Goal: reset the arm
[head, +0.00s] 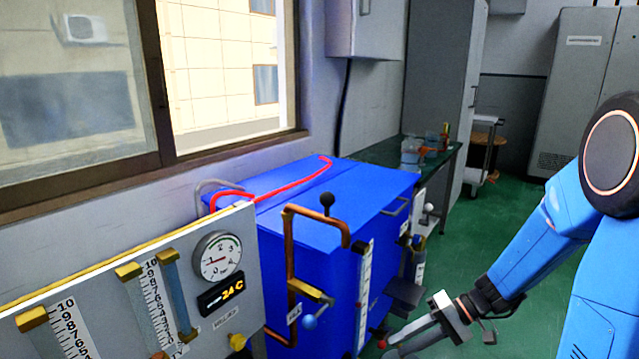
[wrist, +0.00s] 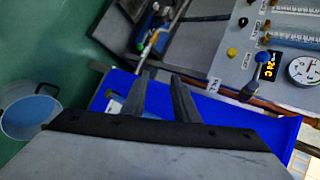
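My arm, blue with a dark wrist, reaches in from the right in the head view. My gripper (head: 402,343) is low in front of the blue cabinet (head: 337,215), partly cut off by the lower frame edge. In the wrist view my gripper (wrist: 161,77) shows two dark fingers held apart, with nothing seen between them. The blue cabinet (wrist: 255,123) lies beyond the fingers there. A small red knob (head: 382,344) shows beside the fingertips in the head view; I cannot tell whether they touch.
A grey panel (head: 130,285) with a gauge (head: 218,257) and copper piping (head: 291,250) with a blue-knobbed valve (head: 309,321) stand left of my gripper. A round bucket (wrist: 30,112) is at the left of the wrist view. Green floor (head: 480,235) is open behind the arm.

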